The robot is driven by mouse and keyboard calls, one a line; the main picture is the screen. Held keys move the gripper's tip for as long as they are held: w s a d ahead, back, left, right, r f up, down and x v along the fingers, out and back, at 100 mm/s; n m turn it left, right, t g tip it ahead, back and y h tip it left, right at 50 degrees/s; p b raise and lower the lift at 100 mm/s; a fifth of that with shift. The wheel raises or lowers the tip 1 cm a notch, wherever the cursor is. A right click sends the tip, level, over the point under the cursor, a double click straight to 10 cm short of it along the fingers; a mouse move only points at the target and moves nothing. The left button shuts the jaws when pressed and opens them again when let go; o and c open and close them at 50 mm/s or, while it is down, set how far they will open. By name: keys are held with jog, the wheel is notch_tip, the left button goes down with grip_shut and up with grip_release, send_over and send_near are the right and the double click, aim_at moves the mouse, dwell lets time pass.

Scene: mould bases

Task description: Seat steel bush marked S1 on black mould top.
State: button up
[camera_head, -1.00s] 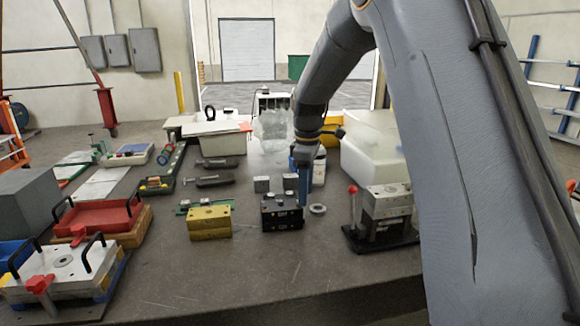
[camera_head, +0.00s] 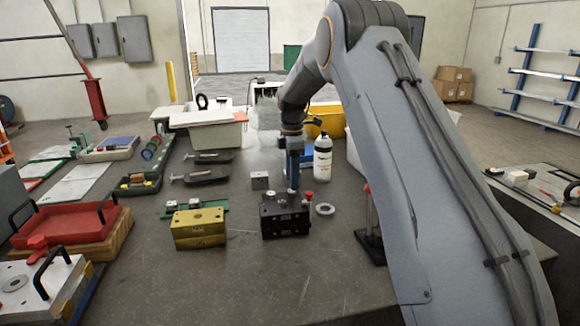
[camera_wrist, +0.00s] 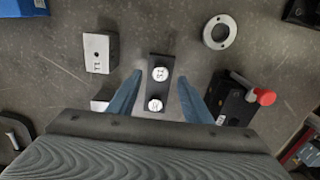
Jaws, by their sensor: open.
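My gripper (camera_head: 292,180) is open, pointing down just behind the black mould (camera_head: 285,218). In the wrist view its two blue fingers (camera_wrist: 160,80) are apart, either side of a small black plate (camera_wrist: 158,90). Two round, light steel bushes stand on this plate: an upper bush (camera_wrist: 160,74) between the fingertips and a lower bush (camera_wrist: 155,105) closer to the palm. Both carry dark marks, too small to read surely, so I cannot tell which is S1. The black mould also shows in the wrist view (camera_wrist: 232,108), right of the fingers, partly hidden by one.
A steel ring (camera_head: 325,209) lies right of the mould. A yellow block (camera_head: 199,228) stands left. Grey blocks stand beyond, one visible in the wrist view (camera_wrist: 100,52). A red knob (camera_wrist: 264,97) sticks up by the mould. A white bottle (camera_head: 322,160) stands behind. The front table is clear.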

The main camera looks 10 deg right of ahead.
aim_at(292, 195)
jog(key=shift+a+f+p, duration=0.1)
jog(key=shift+f+p, duration=0.3)
jog(key=shift+f, duration=1.55)
jog(key=shift+c, duration=0.4)
jog(key=c, duration=0.7)
jog(key=o, duration=0.8)
